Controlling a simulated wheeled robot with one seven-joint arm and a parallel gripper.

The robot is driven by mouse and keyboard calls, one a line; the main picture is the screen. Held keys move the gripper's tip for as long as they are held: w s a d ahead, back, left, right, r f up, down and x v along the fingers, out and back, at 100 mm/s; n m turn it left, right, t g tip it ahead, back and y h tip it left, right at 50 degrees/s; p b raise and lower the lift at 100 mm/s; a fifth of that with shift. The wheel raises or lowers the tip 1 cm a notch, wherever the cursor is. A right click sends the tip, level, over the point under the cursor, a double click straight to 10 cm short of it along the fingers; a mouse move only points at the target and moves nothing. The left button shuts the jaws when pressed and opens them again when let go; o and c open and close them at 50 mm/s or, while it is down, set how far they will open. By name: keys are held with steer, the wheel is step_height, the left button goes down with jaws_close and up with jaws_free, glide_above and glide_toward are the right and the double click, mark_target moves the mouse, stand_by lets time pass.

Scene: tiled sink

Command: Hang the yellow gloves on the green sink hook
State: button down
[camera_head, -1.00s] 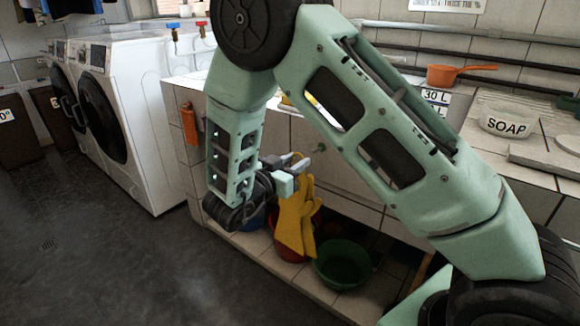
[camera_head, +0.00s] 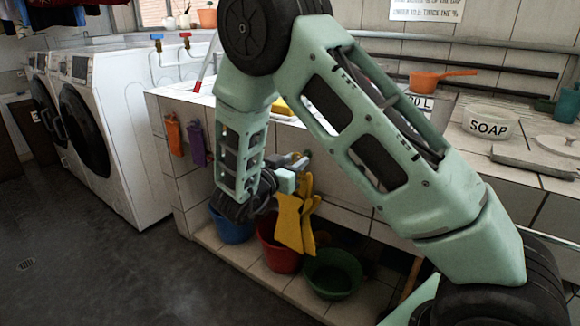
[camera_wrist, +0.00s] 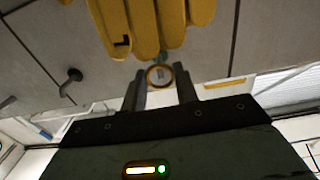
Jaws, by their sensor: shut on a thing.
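The yellow gloves (camera_head: 291,222) hang below my gripper (camera_head: 296,174) in the head view, in front of the tiled sink face. In the wrist view the gloves (camera_wrist: 150,22) fill the top, with a small ring (camera_wrist: 159,75) between the fingertips. My gripper (camera_wrist: 160,84) is shut on the gloves at this ring. A small teal bit (camera_wrist: 162,57) shows just beyond the ring; I cannot tell whether it is the green hook or whether the ring is around it. A dark hook (camera_wrist: 72,77) sticks out of the tiles to the left, apart from the gloves.
An orange item (camera_head: 174,136) and a purple item (camera_head: 197,144) hang on the sink's left part. Red (camera_head: 275,250), blue (camera_head: 228,228) and green (camera_head: 333,274) containers stand on the ledge below. A washing machine (camera_head: 118,120) stands left, with open floor before it.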

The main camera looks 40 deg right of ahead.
steer(key=shift+w+d+f, duration=0.15)
steer(key=shift+d, duration=0.3)
steer(key=shift+w+d+f, duration=0.15)
steer(key=shift+d+f, duration=0.25)
steer(key=shift+f, duration=0.1)
steer(key=c, duration=1)
jaws_free()
steer(key=p+v, duration=0.2)
steer(key=v, duration=1.5)
steer(key=shift+a, duration=0.15)
